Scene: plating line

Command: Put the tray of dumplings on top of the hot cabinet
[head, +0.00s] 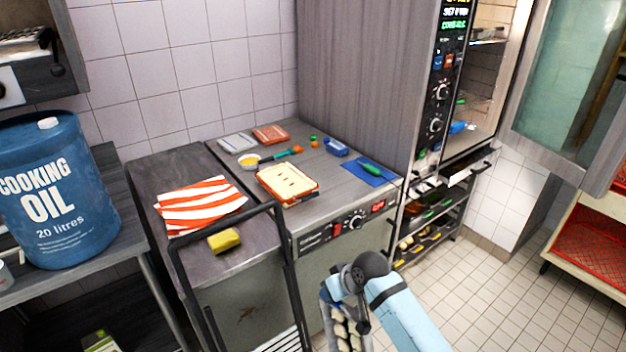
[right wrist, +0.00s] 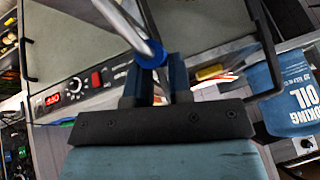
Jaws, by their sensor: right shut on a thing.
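The tray of dumplings (head: 326,303) shows at the bottom of the head view, with pale dumplings in it. My right gripper (head: 343,287) is shut on its near-top end, and the gripper and arm hide part of it. In the right wrist view the gripper's dark fingers (right wrist: 152,92) close at a metal edge; the dumplings cannot be made out there. The hot cabinet (head: 318,246), with a dial and red displays on its front, stands beyond the tray. The tray is in front of the cabinet, lower than its top. My left gripper is not in view.
The cabinet top holds a pastry tray (head: 287,184), a blue mat (head: 370,172) with a green item, a small bowl (head: 249,161) and containers. A striped cloth (head: 200,204) and yellow sponge (head: 224,240) lie left. A dark frame (head: 283,260) rises at the front. Bare top shows between tray and mat.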

